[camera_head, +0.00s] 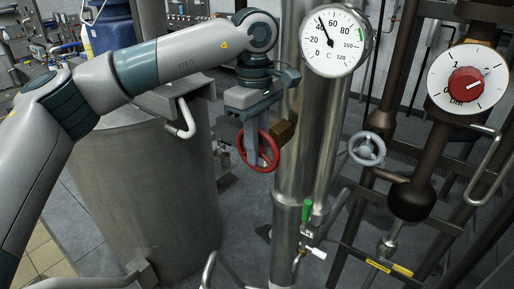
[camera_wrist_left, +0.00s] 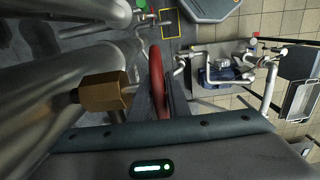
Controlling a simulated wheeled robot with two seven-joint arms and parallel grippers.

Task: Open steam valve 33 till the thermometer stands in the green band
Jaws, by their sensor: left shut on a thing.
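The red handwheel (camera_head: 270,151) sits on a brass hexagonal valve body (camera_head: 283,131) beside the tall steel pipe; no number is readable. My left gripper (camera_head: 254,150) comes from above and is shut on the wheel's rim. In the left wrist view the red rim (camera_wrist_left: 157,72) runs between the fingers (camera_wrist_left: 160,95), with the brass body (camera_wrist_left: 104,92) to the left. The round white thermometer (camera_head: 335,42) is above right. Its needle points up and left, between 40 and 60. Its green band (camera_head: 360,35) lies near 80 to 100. My right gripper is out of view.
A white dial with a red knob (camera_head: 467,85) is at the right. A grey handwheel (camera_head: 367,148) and a green-handled valve (camera_head: 306,210) are near the pipe. A large steel vessel (camera_head: 145,190) stands below my left arm.

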